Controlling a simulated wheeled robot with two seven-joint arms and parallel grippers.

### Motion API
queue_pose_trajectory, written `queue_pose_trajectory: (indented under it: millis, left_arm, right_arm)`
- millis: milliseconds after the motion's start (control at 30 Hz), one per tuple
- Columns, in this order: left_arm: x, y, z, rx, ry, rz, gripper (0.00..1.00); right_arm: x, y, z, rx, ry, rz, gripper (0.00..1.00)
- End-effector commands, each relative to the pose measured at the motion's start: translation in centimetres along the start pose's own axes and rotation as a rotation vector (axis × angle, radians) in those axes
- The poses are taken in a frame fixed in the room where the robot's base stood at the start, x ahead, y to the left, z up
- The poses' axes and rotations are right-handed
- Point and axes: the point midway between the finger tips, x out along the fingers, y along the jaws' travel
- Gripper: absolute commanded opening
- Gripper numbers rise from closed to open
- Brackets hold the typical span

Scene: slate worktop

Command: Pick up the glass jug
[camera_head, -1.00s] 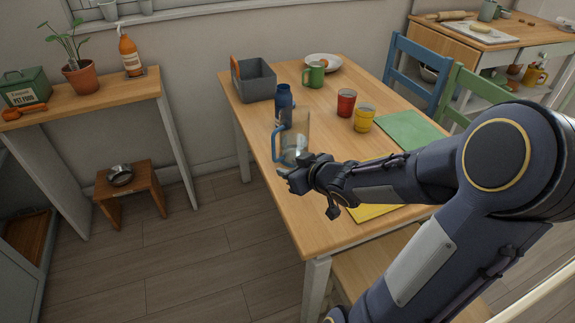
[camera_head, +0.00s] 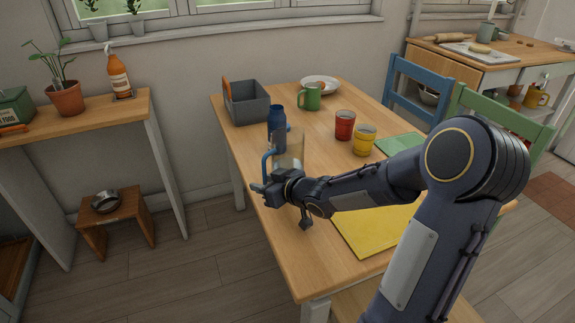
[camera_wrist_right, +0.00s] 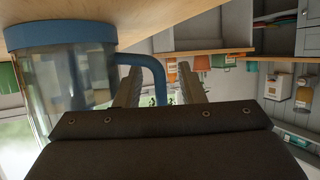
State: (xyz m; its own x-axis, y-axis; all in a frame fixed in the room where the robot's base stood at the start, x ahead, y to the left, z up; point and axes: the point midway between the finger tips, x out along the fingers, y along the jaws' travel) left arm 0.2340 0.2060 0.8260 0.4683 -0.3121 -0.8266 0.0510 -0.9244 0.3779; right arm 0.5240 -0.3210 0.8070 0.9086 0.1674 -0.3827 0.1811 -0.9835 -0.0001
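The glass jug (camera_head: 291,148) is clear with a blue handle and stands upright on the wooden table. Its blue handle (camera_head: 266,163) faces left in the head view, and the gripper hides its lower part. My right gripper (camera_head: 268,190) is at the handle side of the jug, low over the table. In the right wrist view, which is upside down, the jug (camera_wrist_right: 70,85) is at the left with its blue base against the tabletop. The handle (camera_wrist_right: 155,70) shows between the two separated fingers (camera_wrist_right: 160,88), with a gap visible. My left gripper is not in view.
A blue bottle (camera_head: 277,120) stands close behind the jug. A yellow mat (camera_head: 375,230) lies to the right under my right arm.

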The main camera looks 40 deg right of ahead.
Motion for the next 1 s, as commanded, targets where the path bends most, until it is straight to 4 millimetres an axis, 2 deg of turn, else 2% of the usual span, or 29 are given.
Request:
queue_pose_trajectory:
  millis: [133,400,1000]
  left_arm:
    - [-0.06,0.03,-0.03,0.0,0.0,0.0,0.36]
    - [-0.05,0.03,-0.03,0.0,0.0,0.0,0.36]
    - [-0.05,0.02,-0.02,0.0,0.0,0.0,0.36]
  right_arm:
    - [-0.05,0.0,-0.06,0.0,0.0,0.0,0.34]
    - [-0.06,0.01,-0.04,0.0,0.0,0.0,0.0]
    - [-0.07,0.0,-0.02,0.0,-0.001,0.0,0.0]
